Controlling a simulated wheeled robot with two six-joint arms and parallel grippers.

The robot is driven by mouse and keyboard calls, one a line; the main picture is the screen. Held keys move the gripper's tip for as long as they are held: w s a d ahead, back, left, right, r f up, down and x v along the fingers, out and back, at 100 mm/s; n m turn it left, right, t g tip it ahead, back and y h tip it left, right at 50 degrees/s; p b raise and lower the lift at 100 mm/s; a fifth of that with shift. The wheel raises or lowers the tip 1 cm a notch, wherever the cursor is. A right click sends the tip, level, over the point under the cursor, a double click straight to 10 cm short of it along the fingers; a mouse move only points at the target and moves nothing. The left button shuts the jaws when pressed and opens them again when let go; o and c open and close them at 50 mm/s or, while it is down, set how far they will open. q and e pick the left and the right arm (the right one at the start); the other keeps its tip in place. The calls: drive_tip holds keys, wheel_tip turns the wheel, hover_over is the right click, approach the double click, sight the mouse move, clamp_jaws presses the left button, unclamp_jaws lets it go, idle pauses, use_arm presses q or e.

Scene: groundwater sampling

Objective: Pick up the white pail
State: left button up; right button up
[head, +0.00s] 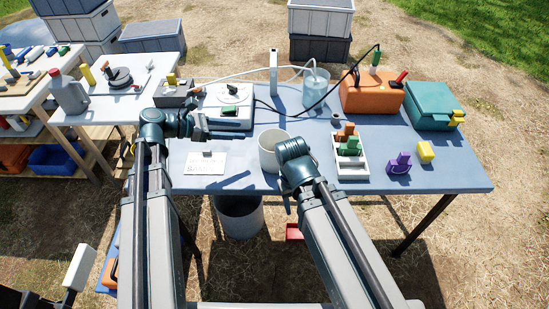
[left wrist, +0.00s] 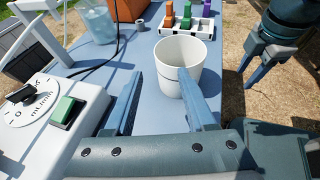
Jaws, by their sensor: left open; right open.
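The white pail (head: 270,150) stands upright and open-topped on the blue table (head: 450,178). It also shows in the left wrist view (left wrist: 178,68), and looks empty as far as I can see inside. My left gripper (head: 203,127) is open to the left of the pail, pointing toward it. In the left wrist view its fingers (left wrist: 160,90) are apart, and the right finger overlaps the pail's lower edge. I cannot tell whether it touches. My right gripper (left wrist: 247,76) is open and empty, just right of the pail, pointing down. In the head view its arm covers the pail's right edge.
A white dial box (head: 224,105) stands behind my left gripper, with a label card (head: 205,165) in front. Right are a white rack (head: 350,165) of colored pieces, a purple piece (head: 399,164), and an orange case (head: 371,95). A grey bin (head: 240,217) stands under the table.

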use_arm(q)
drive_tip(key=b, duration=0.2)
approach(278, 134)
drive_tip(key=shift+x, duration=0.9)
drive_tip(key=shift+w+d+r, duration=0.1)
drive_tip(key=b+x, duration=0.2)
drive_tip(key=x, duration=0.3)
drive_tip(key=shift+w+d, duration=0.1)
drive_tip(key=shift+d, duration=0.1)
clamp_jaws()
idle(0.5)
